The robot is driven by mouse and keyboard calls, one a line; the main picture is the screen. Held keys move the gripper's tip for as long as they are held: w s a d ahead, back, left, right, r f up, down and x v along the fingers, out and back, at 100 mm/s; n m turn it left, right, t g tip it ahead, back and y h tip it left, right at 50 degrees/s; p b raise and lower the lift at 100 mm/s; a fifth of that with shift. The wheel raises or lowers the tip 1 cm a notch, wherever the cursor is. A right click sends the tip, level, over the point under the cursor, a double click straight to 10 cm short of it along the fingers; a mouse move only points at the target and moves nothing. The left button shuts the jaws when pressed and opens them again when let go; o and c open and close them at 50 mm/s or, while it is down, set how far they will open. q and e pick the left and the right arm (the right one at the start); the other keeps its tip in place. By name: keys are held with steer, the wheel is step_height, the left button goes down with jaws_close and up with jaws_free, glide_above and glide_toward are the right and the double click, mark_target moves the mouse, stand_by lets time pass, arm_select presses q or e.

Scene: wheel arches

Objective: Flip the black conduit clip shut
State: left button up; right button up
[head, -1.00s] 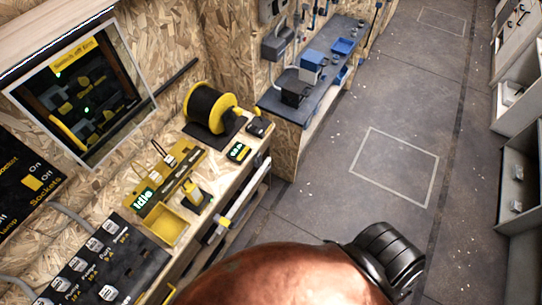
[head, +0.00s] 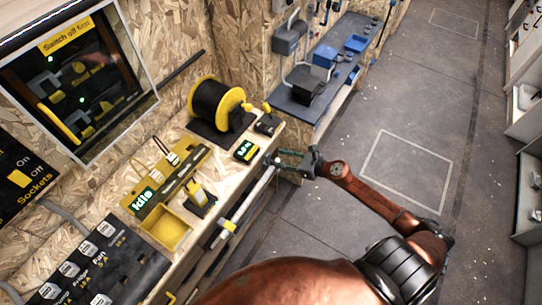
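A pale conduit-like rod (head: 250,195) runs along the front edge of the workbench, with a yellow fitting (head: 228,226) on its lower part. A small dark fitting sits at its upper end, close to my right gripper's fingertips. I cannot tell whether this is the black conduit clip, or whether it is open or shut. My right gripper (head: 284,160) reaches in from the right beside the bench's front corner. Its two thin fingers look apart, with nothing seen between them. Whether they touch the fitting is unclear. My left gripper is out of view.
The bench (head: 232,172) holds a yellow cable reel (head: 238,100), a yellow tray (head: 167,228), a small display (head: 246,151) and a tool stand (head: 199,200). A dark switch panel (head: 98,262) lies lower left. The floor (head: 340,215) right of the bench is open.

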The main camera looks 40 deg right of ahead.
mark_target(268, 154)
steer(key=shift+x, duration=2.3)
steer(key=shift+c, duration=0.2)
steer(key=shift+b, duration=0.3)
jaws_close()
